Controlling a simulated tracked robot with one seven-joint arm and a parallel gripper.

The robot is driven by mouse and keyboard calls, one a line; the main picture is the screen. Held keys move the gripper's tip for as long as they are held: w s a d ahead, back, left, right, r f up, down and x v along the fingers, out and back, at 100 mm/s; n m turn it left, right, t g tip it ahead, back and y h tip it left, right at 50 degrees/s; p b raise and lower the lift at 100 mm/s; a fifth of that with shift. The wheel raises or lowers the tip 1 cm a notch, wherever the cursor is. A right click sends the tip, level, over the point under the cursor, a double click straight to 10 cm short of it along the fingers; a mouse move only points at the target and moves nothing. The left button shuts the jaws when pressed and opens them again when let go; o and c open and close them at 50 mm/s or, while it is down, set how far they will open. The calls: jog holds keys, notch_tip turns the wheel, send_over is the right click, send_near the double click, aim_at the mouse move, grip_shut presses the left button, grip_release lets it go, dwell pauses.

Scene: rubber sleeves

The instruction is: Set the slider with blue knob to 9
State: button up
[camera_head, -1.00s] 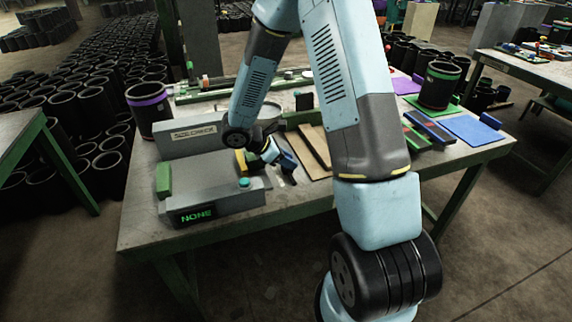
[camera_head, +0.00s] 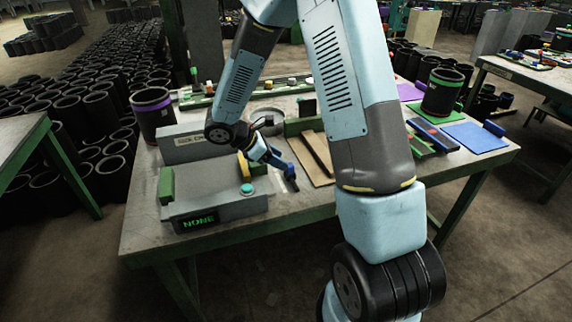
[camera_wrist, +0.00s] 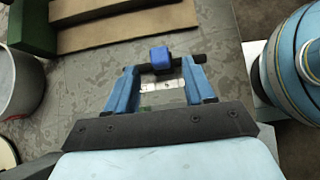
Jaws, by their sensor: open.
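The blue knob (camera_wrist: 160,58) shows in the wrist view as a small blue block at the fingertips. A pale plate with marks (camera_wrist: 162,86) lies between my fingers; its numbers are too small to read. My gripper (camera_wrist: 170,65) is open, with one blue finger on each side and the knob near the gap between the dark tips. I cannot tell whether either tip touches the knob. In the head view my gripper (camera_head: 291,181) points down over the table, right of the grey machine. The knob cannot be told apart from the blue fingers there.
The grey machine (camera_head: 215,208) has a teal button, a yellow part, a green part and a display reading NONE. Wooden boards (camera_head: 316,158) lie right of my gripper; they also show in the wrist view (camera_wrist: 130,28). A green block (camera_wrist: 32,26) is beside them.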

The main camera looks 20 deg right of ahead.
jog(key=v, duration=0.7)
jog(key=shift+a+r, duration=0.2)
jog(key=shift+a, duration=0.05)
jog(key=s+d+r+m+t+y, duration=0.2)
jog(key=s+d+r+m+y, duration=0.2)
jog(key=s+r+m, duration=0.5)
jog(key=s+d+r+m+t+y, duration=0.3)
jog(key=s+r+m, duration=0.6)
jog(key=s+r, duration=0.4)
jog(key=shift+s+d+r+t+y, duration=0.3)
jog(key=shift+s+d+y, duration=0.45)
jog(key=shift+d+y, duration=0.2)
